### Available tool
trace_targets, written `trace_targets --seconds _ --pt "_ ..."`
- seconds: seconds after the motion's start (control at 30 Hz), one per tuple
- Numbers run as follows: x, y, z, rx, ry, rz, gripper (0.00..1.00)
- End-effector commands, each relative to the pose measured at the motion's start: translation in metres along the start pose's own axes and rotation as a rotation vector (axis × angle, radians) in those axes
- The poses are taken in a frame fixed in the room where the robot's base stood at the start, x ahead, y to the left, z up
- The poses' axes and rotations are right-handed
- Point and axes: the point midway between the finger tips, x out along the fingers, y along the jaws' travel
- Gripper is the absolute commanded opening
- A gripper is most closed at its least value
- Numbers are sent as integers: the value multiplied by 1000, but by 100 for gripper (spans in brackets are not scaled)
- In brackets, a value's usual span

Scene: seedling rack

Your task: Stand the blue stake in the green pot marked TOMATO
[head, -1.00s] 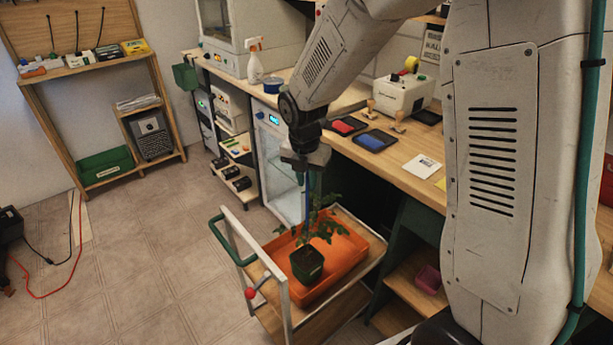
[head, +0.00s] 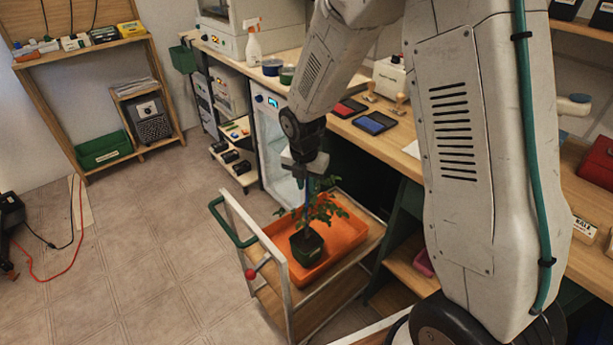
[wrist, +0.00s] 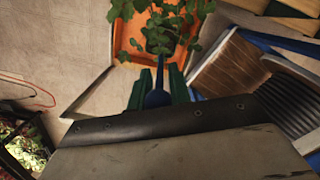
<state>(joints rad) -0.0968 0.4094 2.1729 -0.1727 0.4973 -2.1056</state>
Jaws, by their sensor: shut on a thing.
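My gripper (head: 305,168) is above the trolley, pointing down. It is shut on the blue stake (head: 306,196), which hangs down in front of the plant. The stake also shows between the fingers in the wrist view (wrist: 156,96). The dark green pot (head: 306,246) with a leafy plant stands in the orange tray (head: 345,238). A small label is on the pot, too small to read. The stake's lower end is hidden among leaves near the pot, so I cannot tell if it touches the soil. In the wrist view the pot (wrist: 160,40) lies beyond the stake.
The orange tray sits on a wooden trolley with a green handle (head: 232,226) and a red knob (head: 250,273). A workbench (head: 400,150) with ink pads runs behind it at the right. The tiled floor (head: 150,250) at the left is mostly clear.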

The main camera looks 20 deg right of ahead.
Motion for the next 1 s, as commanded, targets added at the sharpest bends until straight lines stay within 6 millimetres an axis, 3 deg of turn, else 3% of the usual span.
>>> trace_targets --seconds 0.6,1.0 --pt "47 0 -5 -1 1 -1 0" --pt "54 0 -6 -1 0 0 0"
